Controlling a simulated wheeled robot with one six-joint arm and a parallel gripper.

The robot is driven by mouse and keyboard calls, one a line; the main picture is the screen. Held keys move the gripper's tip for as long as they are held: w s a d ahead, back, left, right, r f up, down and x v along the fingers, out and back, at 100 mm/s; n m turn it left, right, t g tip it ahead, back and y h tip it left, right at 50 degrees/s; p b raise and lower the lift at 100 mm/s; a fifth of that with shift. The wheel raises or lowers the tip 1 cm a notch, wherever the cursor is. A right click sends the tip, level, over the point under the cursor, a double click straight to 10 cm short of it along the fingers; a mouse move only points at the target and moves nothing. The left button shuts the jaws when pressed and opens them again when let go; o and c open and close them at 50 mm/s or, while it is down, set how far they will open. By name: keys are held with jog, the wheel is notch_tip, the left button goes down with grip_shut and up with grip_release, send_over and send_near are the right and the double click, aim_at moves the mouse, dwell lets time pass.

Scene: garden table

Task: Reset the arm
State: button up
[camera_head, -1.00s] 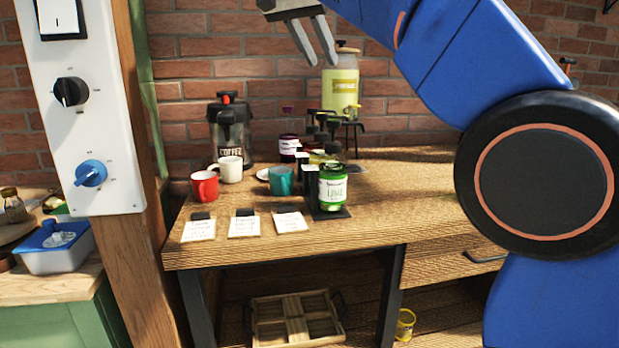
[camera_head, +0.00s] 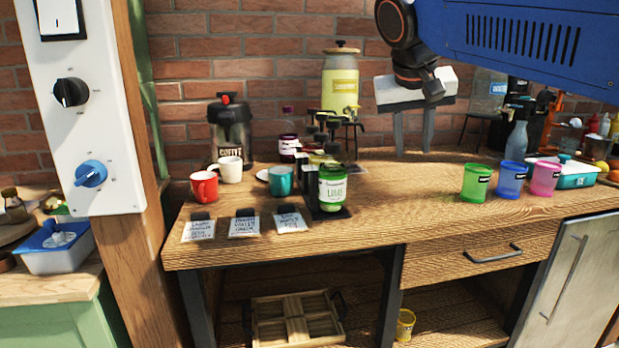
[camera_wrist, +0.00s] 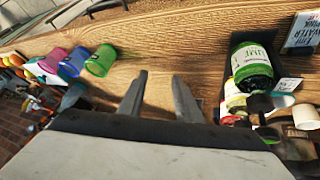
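My gripper (camera_head: 414,140) hangs above the back of the wooden table (camera_head: 410,215), pointing down, to the right of the drink dispenser. Its two fingers are apart with nothing between them. The wrist view also shows the open gripper (camera_wrist: 159,95), with bare wood beyond its fingertips. My blue arm reaches in from the upper right.
A green jar (camera_head: 332,187), teal mug (camera_head: 281,181), red mug (camera_head: 204,187) and white mug (camera_head: 230,169) stand left. Green (camera_head: 475,183), blue (camera_head: 511,180) and pink (camera_head: 545,177) cups stand right. A yellow dispenser (camera_head: 340,88) stands behind. The table's middle is clear.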

jog(key=s+d+f+y, duration=0.1)
jog(key=s+d+f, duration=0.1)
jog(key=s+f, duration=0.5)
jog(key=s+d+f+n+y, duration=0.1)
jog(key=s+d+f, duration=0.2)
jog(key=s+f, duration=0.5)
jog(key=s+d+f, duration=0.3)
jog(key=s+f, duration=0.5)
jog(key=f, duration=1)
jog(key=shift+d+n+g+y, duration=0.2)
jog(key=shift+n+g+y, duration=0.1)
jog(key=shift+g+y, duration=0.1)
